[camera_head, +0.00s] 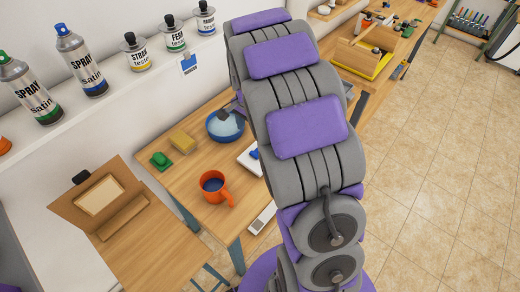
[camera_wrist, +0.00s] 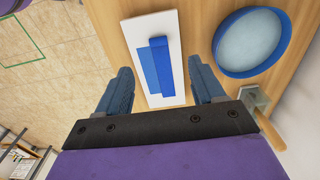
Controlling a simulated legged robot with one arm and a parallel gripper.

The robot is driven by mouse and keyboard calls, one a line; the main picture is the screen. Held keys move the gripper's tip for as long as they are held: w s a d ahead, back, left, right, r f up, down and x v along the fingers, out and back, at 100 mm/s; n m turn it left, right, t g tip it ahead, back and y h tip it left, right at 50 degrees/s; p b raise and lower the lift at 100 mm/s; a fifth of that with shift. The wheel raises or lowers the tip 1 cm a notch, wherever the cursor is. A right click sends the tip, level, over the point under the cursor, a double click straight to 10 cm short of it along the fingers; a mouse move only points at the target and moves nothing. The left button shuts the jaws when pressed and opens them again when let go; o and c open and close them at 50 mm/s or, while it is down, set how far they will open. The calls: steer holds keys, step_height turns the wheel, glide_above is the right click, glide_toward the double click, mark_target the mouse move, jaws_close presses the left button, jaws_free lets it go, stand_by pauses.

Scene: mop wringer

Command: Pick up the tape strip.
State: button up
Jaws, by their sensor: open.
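The blue tape strip (camera_wrist: 163,66) lies on a white board (camera_wrist: 150,30) on the wooden table. It looks like two overlapping blue parts, one of them narrower and raised or folded. In the head view a small blue patch of it (camera_head: 256,154) shows on the white board (camera_head: 247,160), partly hidden by my arm. My gripper (camera_wrist: 160,68) is open and empty. In the wrist view its two fingers stand left and right of the tape strip, apart from it. I cannot tell how high they are above the board. The head view hides my gripper behind my arm.
A blue bowl (camera_head: 225,126) stands near the board, with a wooden-handled tool (camera_wrist: 258,106) close to it. An orange mug (camera_head: 214,187), yellow block (camera_head: 181,142) and green object (camera_head: 161,160) share the table. Spray cans (camera_head: 80,60) stand on the wall shelf.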

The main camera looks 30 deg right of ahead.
steer(key=b, duration=0.2)
glide_above(255, 153)
steer(key=f, duration=0.5)
steer(key=d+f, duration=0.1)
steer(key=f, duration=0.2)
steer(key=shift+a+f, duration=0.3)
steer(key=shift+a, duration=0.25)
steer(key=f, duration=0.2)
steer(key=a+f+b, duration=0.1)
steer(key=f, duration=0.1)
steer(key=shift+f, duration=0.15)
steer(key=shift+d+f, duration=0.1)
steer(key=shift+d, duration=0.6)
steer(key=shift+c, duration=0.9)
steer(key=shift+a, duration=0.65)
steer(key=c, duration=0.6)
steer(key=shift+d, duration=0.15)
steer(key=shift+c, duration=1.4)
steer(key=shift+s+d, duration=0.1)
steer(key=shift+d, duration=0.2)
steer(key=shift+c, duration=0.3)
